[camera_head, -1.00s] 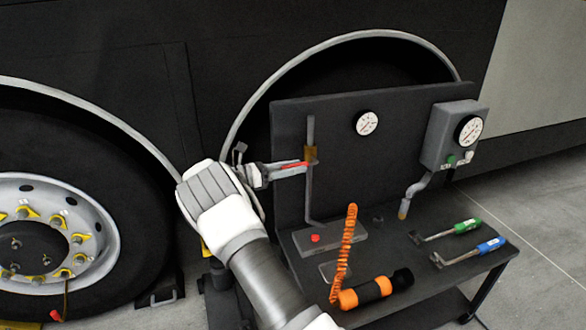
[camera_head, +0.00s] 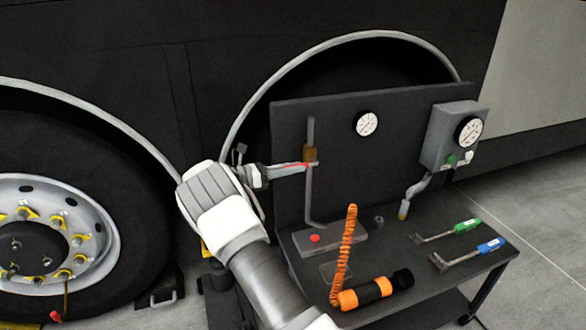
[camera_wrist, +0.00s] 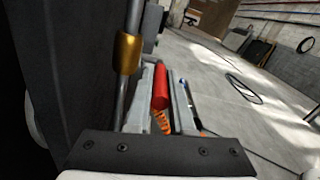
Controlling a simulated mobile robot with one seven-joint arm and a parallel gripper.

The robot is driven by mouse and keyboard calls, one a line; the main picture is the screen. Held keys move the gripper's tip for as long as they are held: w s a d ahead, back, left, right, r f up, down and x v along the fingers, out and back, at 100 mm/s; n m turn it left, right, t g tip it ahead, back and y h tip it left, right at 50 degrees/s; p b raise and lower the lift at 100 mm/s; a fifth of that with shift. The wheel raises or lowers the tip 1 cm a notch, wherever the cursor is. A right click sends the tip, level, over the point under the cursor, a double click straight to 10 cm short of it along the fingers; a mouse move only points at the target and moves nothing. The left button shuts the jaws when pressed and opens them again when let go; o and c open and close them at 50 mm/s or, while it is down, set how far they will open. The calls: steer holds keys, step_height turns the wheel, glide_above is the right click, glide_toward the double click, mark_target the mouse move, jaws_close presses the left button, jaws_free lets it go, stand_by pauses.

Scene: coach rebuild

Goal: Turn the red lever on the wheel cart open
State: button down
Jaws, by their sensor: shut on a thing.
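The red lever (camera_wrist: 160,88) sits between the two fingers of my gripper (camera_wrist: 165,105) in the wrist view, and the fingers are shut on it. In the head view my gripper (camera_head: 300,167) reaches in from the left to the lever at the brass valve (camera_head: 310,154), and only a thin strip of red shows. The brass valve also shows in the wrist view (camera_wrist: 129,54) on a grey vertical pipe. The pipe runs up the dark back panel of the wheel cart (camera_head: 385,180). The lever's joint with the valve is hard to make out.
A gauge (camera_head: 367,124) and a grey box (camera_head: 442,135) with another gauge are on the panel to the right. An orange coiled hose (camera_head: 345,255), an orange-black cylinder (camera_head: 366,291), a green-handled tool (camera_head: 467,226) and a blue-handled tool (camera_head: 489,245) are on the cart top. A bus wheel (camera_head: 50,240) stands left.

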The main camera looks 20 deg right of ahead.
mark_target(317, 161)
stand_by(0.8)
